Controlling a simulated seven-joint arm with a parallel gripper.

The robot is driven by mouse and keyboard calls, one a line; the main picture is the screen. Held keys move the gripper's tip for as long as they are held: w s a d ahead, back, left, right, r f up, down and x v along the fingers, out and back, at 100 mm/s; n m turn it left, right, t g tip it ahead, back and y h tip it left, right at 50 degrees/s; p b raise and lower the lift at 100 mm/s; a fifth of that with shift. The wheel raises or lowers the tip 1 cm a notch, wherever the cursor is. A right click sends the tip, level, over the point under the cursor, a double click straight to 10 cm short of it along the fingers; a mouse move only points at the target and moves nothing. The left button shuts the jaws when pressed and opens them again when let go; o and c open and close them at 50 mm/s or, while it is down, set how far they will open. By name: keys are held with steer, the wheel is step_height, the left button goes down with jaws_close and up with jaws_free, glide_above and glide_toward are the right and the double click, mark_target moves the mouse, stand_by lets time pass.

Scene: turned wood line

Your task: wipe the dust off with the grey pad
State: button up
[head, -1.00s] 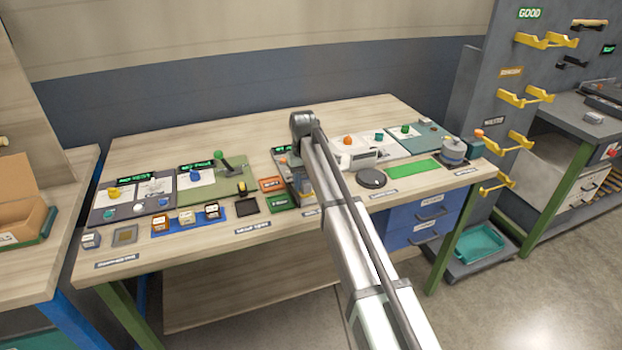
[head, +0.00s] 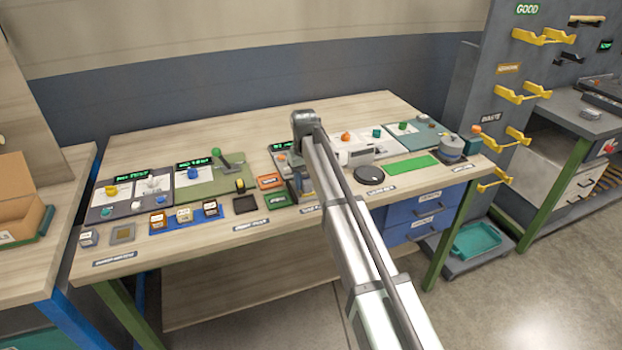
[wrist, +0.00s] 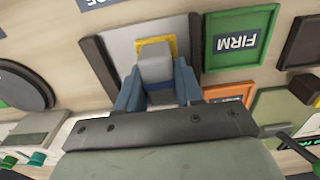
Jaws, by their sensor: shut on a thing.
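In the wrist view my gripper (wrist: 158,88) is shut on a grey block with a blue band, which looks like the grey pad (wrist: 157,68). The pad is over a light grey plate (wrist: 122,45) with a dark frame. A yellow outline (wrist: 168,42) on the plate shows around the pad's far end. I cannot tell whether the pad touches the plate. No dust can be made out, and the pad hides part of the plate. In the head view my arm covers most of the gripper and the pad.
A green FIRM tile (wrist: 238,38) and an orange tile (wrist: 228,95) lie right of the plate in the wrist view. A black round disc (head: 368,175) and a flat green mat (head: 412,167) lie right of my arm. The bench's back (head: 250,125) is clear.

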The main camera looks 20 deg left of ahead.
steer(key=shift+s+a, duration=0.35)
steer(key=shift+w+d, duration=1.4)
steer(key=shift+w, duration=0.1)
step_height(320, 180, up, 8)
